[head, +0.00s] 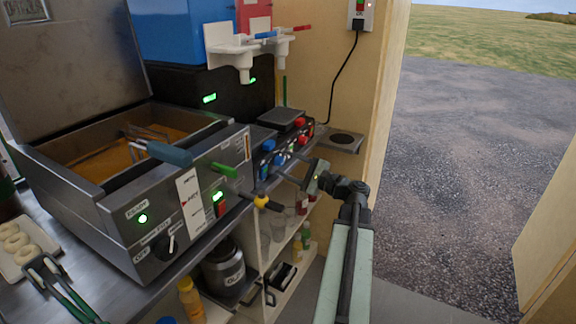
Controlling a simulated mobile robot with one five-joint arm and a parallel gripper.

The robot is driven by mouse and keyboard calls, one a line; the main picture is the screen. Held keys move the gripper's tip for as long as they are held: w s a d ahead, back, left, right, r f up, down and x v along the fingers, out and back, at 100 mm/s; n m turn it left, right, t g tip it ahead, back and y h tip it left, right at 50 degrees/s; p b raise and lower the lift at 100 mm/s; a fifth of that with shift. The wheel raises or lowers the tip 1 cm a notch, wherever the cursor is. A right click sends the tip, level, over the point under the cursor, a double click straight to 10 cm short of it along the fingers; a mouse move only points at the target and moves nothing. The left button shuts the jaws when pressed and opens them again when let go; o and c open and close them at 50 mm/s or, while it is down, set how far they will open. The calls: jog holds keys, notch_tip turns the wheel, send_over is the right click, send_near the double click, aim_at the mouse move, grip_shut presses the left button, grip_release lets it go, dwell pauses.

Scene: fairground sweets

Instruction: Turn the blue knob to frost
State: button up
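My gripper (283,166) reaches in from the right at panel height. Its two fingers look spread apart, with the tips close to the blue controls. Whether they touch or straddle a knob cannot be told.
A shelf with bottles (306,236) lies under the counter. A wall edge and open doorway are right.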

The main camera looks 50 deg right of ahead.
jog(key=shift+s, duration=0.1)
jog(key=r+v, duration=0.1)
jog(key=v, duration=0.6)
jog(key=shift+s+f+b, duration=0.35)
jog(key=shift+f+b, duration=0.05)
jog(key=shift+f, duration=0.1)
jog(key=shift+d, duration=0.15)
